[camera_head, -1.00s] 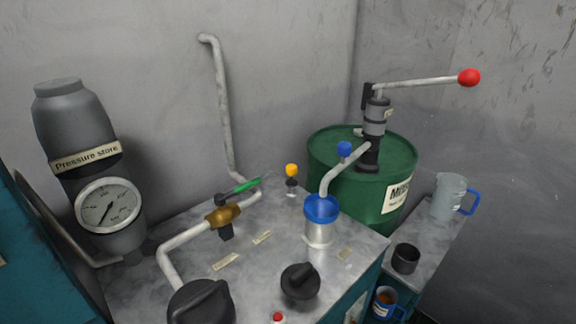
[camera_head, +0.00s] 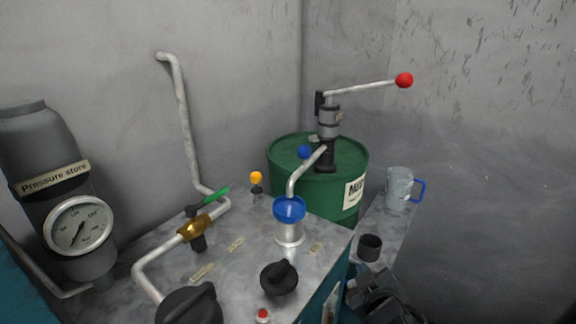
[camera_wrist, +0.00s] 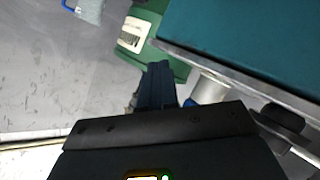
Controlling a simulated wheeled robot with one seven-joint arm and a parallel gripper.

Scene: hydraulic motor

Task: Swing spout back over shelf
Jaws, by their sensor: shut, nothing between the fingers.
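The spout (camera_head: 308,168) is a pale bent pipe with a blue knob (camera_head: 305,152). It runs from the hand pump (camera_head: 328,130) on the green drum (camera_head: 290,158) to the blue funnel cup (camera_head: 289,208) on the bench, its end at the cup's mouth. The shelf (camera_head: 392,226) stands to the right, beside the bench and drum. My gripper (camera_head: 385,305) is at the bottom right, in front of the shelf, below and apart from the spout. In the wrist view my gripper (camera_wrist: 158,85) shows its dark fingers together and empty. The spout cannot be made out there.
A jug with a blue handle (camera_head: 399,188) and a dark cup (camera_head: 370,248) stand on the shelf. The pump lever ends in a red ball (camera_head: 404,80). The bench (camera_head: 235,275) carries valves and knobs. A pressure store (camera_head: 45,165) stands left. Walls close the back.

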